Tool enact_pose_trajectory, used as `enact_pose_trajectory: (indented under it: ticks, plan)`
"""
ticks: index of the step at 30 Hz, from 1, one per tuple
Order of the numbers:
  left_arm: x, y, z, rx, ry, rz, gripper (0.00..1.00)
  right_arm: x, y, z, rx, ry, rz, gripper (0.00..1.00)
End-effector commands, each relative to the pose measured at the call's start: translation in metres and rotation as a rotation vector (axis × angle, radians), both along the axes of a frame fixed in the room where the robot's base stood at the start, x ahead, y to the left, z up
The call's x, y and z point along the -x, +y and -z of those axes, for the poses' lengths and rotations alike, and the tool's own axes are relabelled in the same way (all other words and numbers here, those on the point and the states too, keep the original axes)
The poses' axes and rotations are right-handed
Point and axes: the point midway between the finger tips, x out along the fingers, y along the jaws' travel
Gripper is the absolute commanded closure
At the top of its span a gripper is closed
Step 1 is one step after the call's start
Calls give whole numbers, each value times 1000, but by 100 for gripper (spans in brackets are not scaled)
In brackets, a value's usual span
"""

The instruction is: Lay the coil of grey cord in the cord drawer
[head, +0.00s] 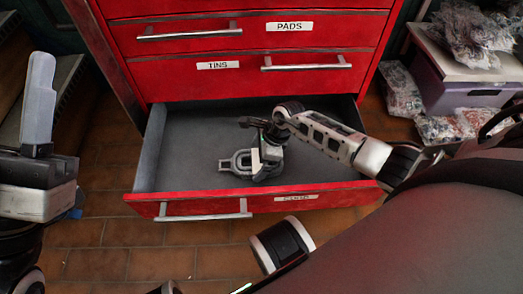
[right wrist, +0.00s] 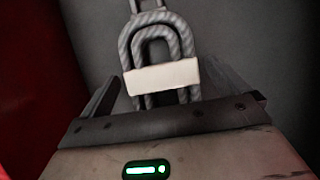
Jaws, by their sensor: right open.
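The coil of grey cord (head: 229,164) lies inside the open red cord drawer (head: 180,207), on its dark grey floor, near the front and middle. In the right wrist view the coil (right wrist: 151,48) is a looped bundle with a pale band around it. My right gripper (head: 258,170) reaches down into the drawer at the coil and hides part of it. Its fingers stand apart, one on each side of the coil's lower part; I cannot tell whether they touch it. My left gripper (head: 38,105) is at the left edge, away from the drawer, with one finger clearly seen.
Shut drawers labelled PADS (head: 289,26) and TINS (head: 217,65) are above the open one. At the right stand a purple bin (head: 470,95) and several clear bags of parts. The drawer floor left of the coil is bare.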

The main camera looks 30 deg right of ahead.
Motion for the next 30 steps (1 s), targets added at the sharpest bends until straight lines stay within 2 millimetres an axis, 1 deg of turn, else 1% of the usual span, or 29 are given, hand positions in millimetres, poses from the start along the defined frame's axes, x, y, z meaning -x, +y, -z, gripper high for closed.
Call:
enact_pose_trajectory:
  ticks: [1,2,3,5,9,12,16,21,24,30]
  plan:
    - [-1,0,-4,3,5,4,64,0,-2,-6,1,-2,0,0]
    - [-3,1,-2,11,42,4,64,1,-3,-9,2,-1,1,0]
    - [-7,2,6,24,112,2,64,2,-5,-15,2,-1,1,0]
    - [-12,3,15,47,216,6,64,3,-9,-26,4,-2,-1,0]
    - [-18,3,43,108,491,30,64,8,-20,-57,5,-3,0,0]
    - [-15,2,64,150,673,51,64,13,-27,-76,4,-1,-2,0]
    - [-7,-2,86,192,854,79,64,17,-35,-95,3,0,-1,0]
    - [2,-6,103,223,985,103,64,20,-40,-109,1,0,-1,0]
    - [4,-7,107,230,1013,110,64,20,-41,-111,0,1,0,0]
    - [5,-7,108,231,1018,111,64,20,-42,-111,0,0,0,0]
